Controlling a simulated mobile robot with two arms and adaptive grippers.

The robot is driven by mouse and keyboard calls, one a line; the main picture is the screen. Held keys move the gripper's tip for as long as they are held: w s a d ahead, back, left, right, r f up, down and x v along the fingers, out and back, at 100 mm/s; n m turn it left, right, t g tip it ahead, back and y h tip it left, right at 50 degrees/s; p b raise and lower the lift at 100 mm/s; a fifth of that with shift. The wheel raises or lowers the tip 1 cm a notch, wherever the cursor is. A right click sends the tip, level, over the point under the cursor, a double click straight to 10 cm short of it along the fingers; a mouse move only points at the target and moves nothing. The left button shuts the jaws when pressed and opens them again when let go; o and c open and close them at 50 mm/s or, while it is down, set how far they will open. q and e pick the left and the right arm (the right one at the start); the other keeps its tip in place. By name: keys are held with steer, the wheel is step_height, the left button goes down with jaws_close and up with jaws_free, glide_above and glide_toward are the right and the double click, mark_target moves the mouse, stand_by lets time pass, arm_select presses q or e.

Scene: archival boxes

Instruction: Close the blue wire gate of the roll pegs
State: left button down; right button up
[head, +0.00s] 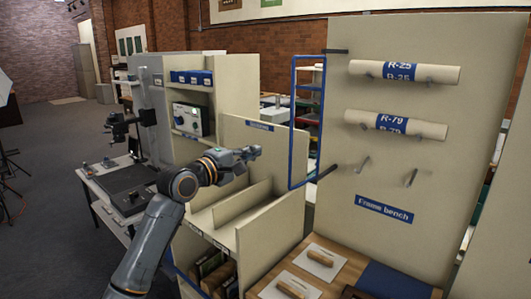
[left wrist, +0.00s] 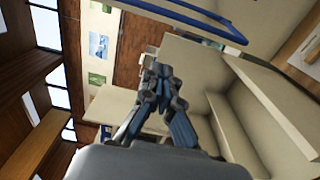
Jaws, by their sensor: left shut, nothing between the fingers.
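The blue wire gate (head: 292,120) stands open, swung out to the left of the upright peg panel (head: 455,165) in the head view. A blue bar of the gate (left wrist: 185,18) crosses the top of the left wrist view. Two paper rolls, R-25 (head: 435,74) and R-79 (head: 428,130), lie on pegs on the panel. Two bare pegs (head: 410,178) stick out below them. My left gripper (head: 256,152) is shut and empty, left of the gate and apart from it. Its closed fingers (left wrist: 152,62) show in the left wrist view. My right gripper is not in view.
A beige divided cabinet (head: 270,236) stands below my left gripper, with a raised back panel behind it. A wooden bench (head: 335,287) with papers sits below the peg panel. Shelves with a device (head: 192,119) stand behind my left arm. Open floor lies at left.

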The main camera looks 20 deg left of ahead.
arm_select(q)
steer(key=w+d+p, duration=0.4)
steer(key=w+d, duration=0.1)
steer(key=d, duration=0.1)
steer(key=shift+w, duration=0.35)
steer(key=shift+f, duration=0.1)
steer(key=shift+p, duration=0.35)
